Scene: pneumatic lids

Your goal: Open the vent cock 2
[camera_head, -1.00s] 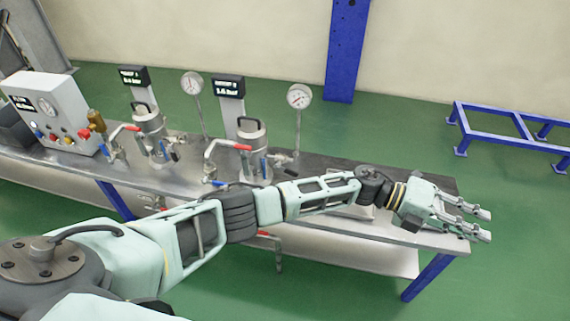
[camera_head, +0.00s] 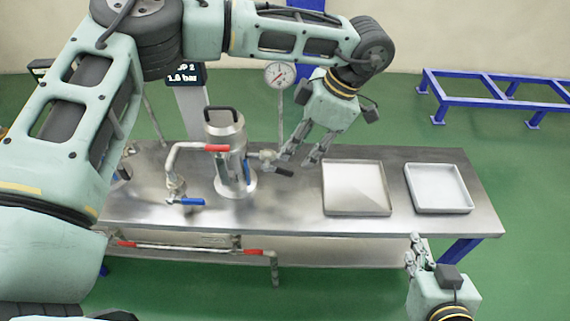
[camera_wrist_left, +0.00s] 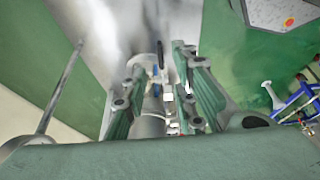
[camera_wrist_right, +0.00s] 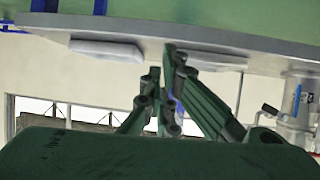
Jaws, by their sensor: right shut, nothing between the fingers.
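The vent cock (camera_head: 268,156) I take for vent cock 2 juts from the right side of the steel vessel (camera_head: 226,150) under the "2" display. Its short dark lever (camera_head: 285,172) sticks out to the right and slightly down. My left gripper (camera_head: 297,158) points down from above, its fingers apart beside the cock. I cannot tell whether a finger touches it. In the left wrist view the fingers (camera_wrist_left: 160,112) are open, with pipework and a dark handle beyond them. My right gripper (camera_head: 416,248) is shut and empty in front of the table's front edge.
A red-handled pipe (camera_head: 188,147) and a blue-handled valve (camera_head: 191,201) stand left of the vessel. A gauge (camera_head: 280,74) on a stem rises behind the cock. Two shallow trays (camera_head: 327,203) (camera_head: 412,205) lie right on the steel table (camera_head: 290,215). Red-handled pipes run below the front edge.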

